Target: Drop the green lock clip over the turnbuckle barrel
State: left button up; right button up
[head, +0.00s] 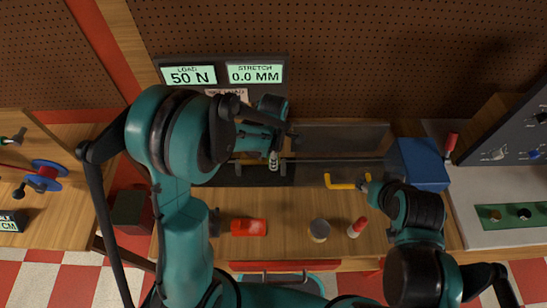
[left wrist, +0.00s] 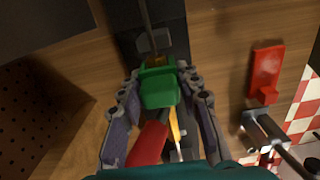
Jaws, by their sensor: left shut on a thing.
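The green lock clip (left wrist: 160,88) is between the fingertips of my left gripper (left wrist: 161,97) in the left wrist view, and the gripper is shut on it. The clip is over the dark rail (left wrist: 150,15). A small brass-coloured piece shows just beyond the clip, but I cannot tell if it is the turnbuckle barrel or if the clip touches it. In the head view my left gripper (head: 275,135) is above a small metal piece (head: 273,161) on the rig, and the clip is not clear there. My right gripper (head: 366,184) is by a yellow handle (head: 342,184); its fingers are too small to read.
Two displays (head: 188,75) read 50 N and 0.0 MM. A clear panel (head: 340,138) and a blue box (head: 424,165) stand right of the rig. A red part (head: 248,227), a grey cylinder (head: 319,230) and a red-tipped piece (head: 357,227) are on the bench front.

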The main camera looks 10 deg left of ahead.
pick_arm(q)
jog(key=o, duration=1.2)
notch_tip(320, 180, up, 12)
